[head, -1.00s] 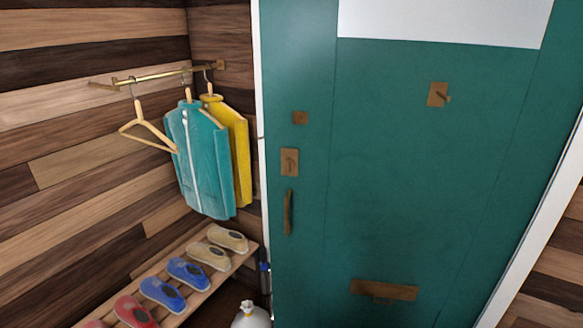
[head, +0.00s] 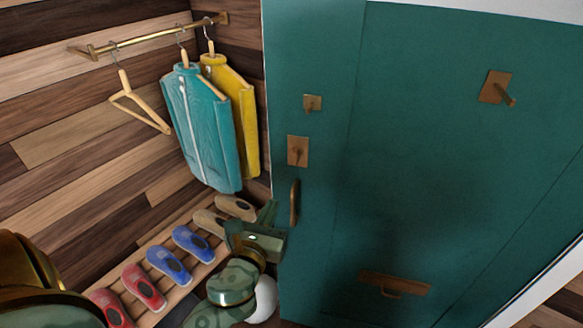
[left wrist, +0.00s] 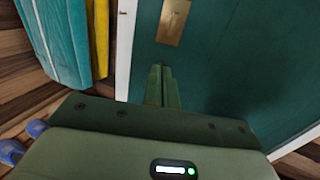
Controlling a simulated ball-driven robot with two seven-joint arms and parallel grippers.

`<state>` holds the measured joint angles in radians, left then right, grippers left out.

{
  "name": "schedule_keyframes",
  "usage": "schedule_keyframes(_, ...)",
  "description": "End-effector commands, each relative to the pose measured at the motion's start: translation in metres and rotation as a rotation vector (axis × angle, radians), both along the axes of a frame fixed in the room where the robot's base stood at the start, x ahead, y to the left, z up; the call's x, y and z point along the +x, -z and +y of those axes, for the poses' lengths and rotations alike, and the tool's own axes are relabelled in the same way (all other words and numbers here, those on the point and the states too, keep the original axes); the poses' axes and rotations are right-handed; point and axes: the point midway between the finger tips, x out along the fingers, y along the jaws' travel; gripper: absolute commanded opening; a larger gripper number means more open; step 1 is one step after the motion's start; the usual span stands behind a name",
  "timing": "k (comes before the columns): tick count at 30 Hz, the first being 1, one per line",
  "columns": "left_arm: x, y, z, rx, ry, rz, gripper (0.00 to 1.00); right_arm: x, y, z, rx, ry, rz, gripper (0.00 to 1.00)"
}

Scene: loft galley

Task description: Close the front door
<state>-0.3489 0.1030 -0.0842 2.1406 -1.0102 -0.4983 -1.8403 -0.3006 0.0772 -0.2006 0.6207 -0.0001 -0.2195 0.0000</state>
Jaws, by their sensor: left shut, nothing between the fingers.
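The front door (head: 400,160) is a teal panel filling the right of the head view. It carries a vertical brass pull handle (head: 295,203) near its left edge, with a brass lock plate (head: 298,151) above. I cannot tell whether its left edge stands off the frame. My left gripper (head: 271,212) is shut and empty, just left of and below the pull handle, by the door's left edge. In the left wrist view the fingers (left wrist: 162,86) are together in front of the teal door (left wrist: 235,60), below the brass plate (left wrist: 173,22). Contact cannot be told. My right gripper is not in view.
A slatted shoe rack (head: 160,308) with several shoes stands left of my left arm. A teal jacket (head: 200,125) and a yellow one (head: 240,110) hang from a brass rail (head: 150,37). A white rounded object (head: 264,300) sits on the floor behind my wrist.

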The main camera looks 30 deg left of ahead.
Motion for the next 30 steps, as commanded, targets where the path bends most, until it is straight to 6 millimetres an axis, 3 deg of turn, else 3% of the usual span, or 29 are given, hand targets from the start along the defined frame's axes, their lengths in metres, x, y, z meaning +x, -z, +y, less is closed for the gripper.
schedule_keyframes(4,0.013,-0.001,0.003,0.014,0.001,0.002,0.0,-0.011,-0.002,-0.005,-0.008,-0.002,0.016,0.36)
schedule_keyframes(12,0.066,-0.001,0.018,0.011,0.001,0.0,0.0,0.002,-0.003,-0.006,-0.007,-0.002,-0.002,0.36)
schedule_keyframes(21,0.118,0.0,0.032,0.008,0.001,0.003,0.0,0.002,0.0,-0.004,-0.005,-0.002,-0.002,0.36)
schedule_keyframes(30,0.134,0.0,0.037,0.008,0.001,0.004,0.0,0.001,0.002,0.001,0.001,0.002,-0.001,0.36)
